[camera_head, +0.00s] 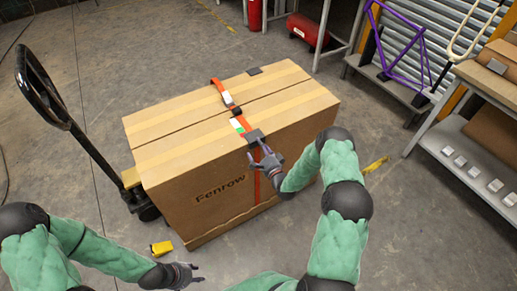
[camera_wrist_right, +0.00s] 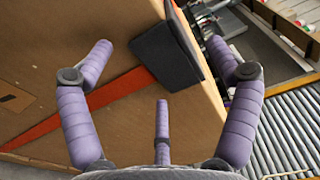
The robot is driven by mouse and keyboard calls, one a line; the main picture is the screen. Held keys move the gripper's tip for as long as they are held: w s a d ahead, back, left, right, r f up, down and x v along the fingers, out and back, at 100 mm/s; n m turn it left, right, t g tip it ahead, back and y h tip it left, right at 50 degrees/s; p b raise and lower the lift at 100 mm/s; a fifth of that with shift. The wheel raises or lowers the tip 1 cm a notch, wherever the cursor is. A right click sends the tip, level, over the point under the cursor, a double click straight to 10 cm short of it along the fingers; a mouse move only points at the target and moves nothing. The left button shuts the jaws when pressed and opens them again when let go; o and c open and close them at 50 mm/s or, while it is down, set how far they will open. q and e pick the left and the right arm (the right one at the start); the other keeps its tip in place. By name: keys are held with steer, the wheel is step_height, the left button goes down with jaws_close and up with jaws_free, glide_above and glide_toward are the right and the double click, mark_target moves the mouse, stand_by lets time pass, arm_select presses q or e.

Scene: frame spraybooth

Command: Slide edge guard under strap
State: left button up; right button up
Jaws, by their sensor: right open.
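A large cardboard box (camera_head: 200,190) has an orange strap (camera_head: 222,90) running over its top and down its near side. A dark edge guard (camera_head: 255,136) sits at the near top edge on the strap's line. In the right wrist view the guard (camera_wrist_right: 168,50) hides the strap (camera_wrist_right: 100,97) where they meet; I cannot tell whether it lies under it. My right gripper (camera_head: 268,163) is open and empty, its fingers around the guard's area without closing on it. My left gripper (camera_head: 196,273) is open, low and away from the box.
A pallet jack handle (camera_head: 45,90) stands left of the box. A yellow object (camera_head: 161,248) lies on the floor near its front corner. Shelving (camera_head: 470,150) stands at the right, with a purple frame (camera_head: 400,50) behind. Floor left of the jack is mostly clear.

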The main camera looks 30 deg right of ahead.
steer(key=s, duration=1.1)
steer(key=shift+s, duration=0.4)
steer(key=s+a+f+n+g+y, duration=0.25)
steer(key=a+f+n+g, duration=0.55)
steer(key=a, duration=0.4)
steer(key=s+a+n+g, duration=0.2)
steer(key=s+a+g, duration=0.1)
steer(key=s, duration=0.3)
steer(key=s+a+f+n+g, duration=0.1)
steer(key=s+a+n+g, duration=0.2)
steer(key=s, duration=0.4)
steer(key=s+a+f+n+g+y, duration=0.1)
steer(key=s+a+n+g, duration=0.1)
steer(key=s, duration=0.4)
steer(key=a+g, duration=0.1)
steer(key=a, duration=0.1)
steer(key=shift+s+a+f+g, duration=0.15)
steer(key=shift+a+f+g, duration=0.1)
steer(key=shift+a+g, duration=0.05)
